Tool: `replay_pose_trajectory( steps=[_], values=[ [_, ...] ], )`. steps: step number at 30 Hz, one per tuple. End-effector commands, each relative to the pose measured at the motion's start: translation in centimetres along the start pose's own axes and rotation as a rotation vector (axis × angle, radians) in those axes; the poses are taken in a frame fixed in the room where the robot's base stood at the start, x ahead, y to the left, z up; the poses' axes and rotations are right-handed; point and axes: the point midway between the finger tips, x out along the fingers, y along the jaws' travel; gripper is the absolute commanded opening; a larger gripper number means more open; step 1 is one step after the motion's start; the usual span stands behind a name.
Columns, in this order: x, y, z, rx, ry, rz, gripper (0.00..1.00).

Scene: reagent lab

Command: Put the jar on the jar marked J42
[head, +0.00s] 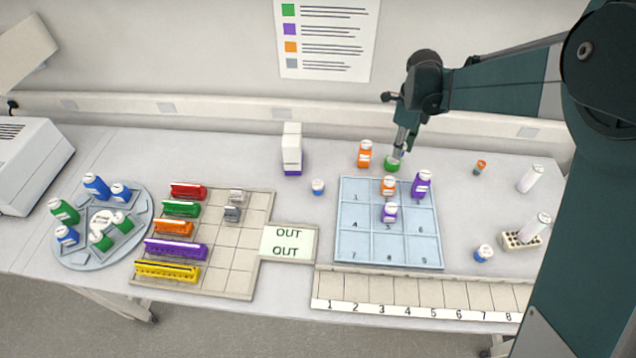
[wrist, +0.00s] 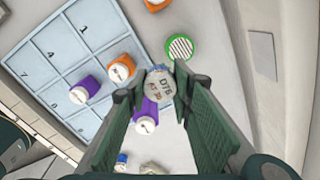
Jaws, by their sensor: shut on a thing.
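My gripper (wrist: 163,84) is shut on a jar with a pale grey-white top (wrist: 160,86). Dark printing on this top is too small to read surely. In the head view my gripper (head: 399,150) is above the table at the far edge of the blue tray, and the held jar is hard to make out there. A green jar (head: 392,166) stands close by, just behind the tray. In the wrist view this green jar (wrist: 180,47) shows a striped white top, apart from the held jar. I cannot read the mark J42 on any jar.
The blue numbered tray (head: 362,240) holds an orange bottle (head: 388,187) and two purple bottles (head: 421,185) (head: 389,212). Another orange bottle (head: 365,154) stands behind it. A white block (head: 291,148) is left; a numbered rack (head: 420,294) lies in front.

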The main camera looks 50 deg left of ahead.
Motion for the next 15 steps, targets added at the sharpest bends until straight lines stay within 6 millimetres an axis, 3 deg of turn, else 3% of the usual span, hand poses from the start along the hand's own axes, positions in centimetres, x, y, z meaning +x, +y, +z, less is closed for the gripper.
replay_pose_trajectory(
  steps=[3,15],
  values=[
    [-0.5,2.6,3.1,-0.009,0.000,0.006,0.11],
    [-2.0,11.5,11.8,-0.021,0.002,0.023,0.11]
  ],
)
